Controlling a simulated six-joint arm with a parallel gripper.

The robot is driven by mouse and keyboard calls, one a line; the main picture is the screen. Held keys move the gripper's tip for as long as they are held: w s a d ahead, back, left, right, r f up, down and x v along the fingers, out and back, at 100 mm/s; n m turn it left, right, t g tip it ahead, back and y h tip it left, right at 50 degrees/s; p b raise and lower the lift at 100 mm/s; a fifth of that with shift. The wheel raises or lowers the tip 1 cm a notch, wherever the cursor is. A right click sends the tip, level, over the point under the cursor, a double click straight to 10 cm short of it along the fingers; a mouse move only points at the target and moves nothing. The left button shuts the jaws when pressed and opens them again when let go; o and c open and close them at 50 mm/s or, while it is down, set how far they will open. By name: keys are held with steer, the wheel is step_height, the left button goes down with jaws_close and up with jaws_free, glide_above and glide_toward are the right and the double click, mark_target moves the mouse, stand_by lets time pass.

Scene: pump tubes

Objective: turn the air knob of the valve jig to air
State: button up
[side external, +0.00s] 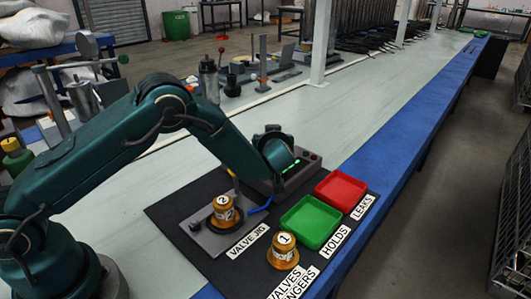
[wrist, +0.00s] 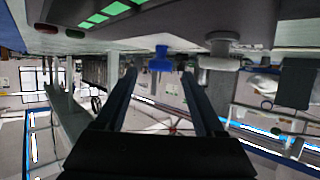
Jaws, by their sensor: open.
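The valve jig (side external: 197,238) is a grey plate on the black mat, with the brass valve marked 2 (side external: 224,210) standing on it. A dark control box (side external: 262,184) with green lit bars stands behind it; it also shows upside down at the top of the wrist view (wrist: 200,14). In the wrist view a blue knob (wrist: 160,62) and a grey knob (wrist: 220,48) hang below the box; which is the air knob I cannot tell. My gripper (wrist: 159,74) is open and empty, with the blue knob in line between its fingertips; contact is unclear. The side view hides its fingers.
A brass valve marked 1 (side external: 284,248) stands at the mat's front. A green tray (side external: 311,221) by the HOLDS label and a red tray (side external: 341,188) by the LEAKS label are at right, both empty. A blue bar (side external: 262,207) juts beside the jig.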

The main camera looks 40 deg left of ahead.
steer(key=shift+x, duration=1.45)
jaws_close()
steer(key=shift+a+r, duration=0.1)
steer(key=shift+m+t+h, duration=0.3)
steer(key=shift+m, duration=0.1)
steer(key=shift+s+a+m+t+h, duration=0.1)
steer(key=shift+m+t+h, duration=0.6)
steer(key=shift+m+h, duration=0.3)
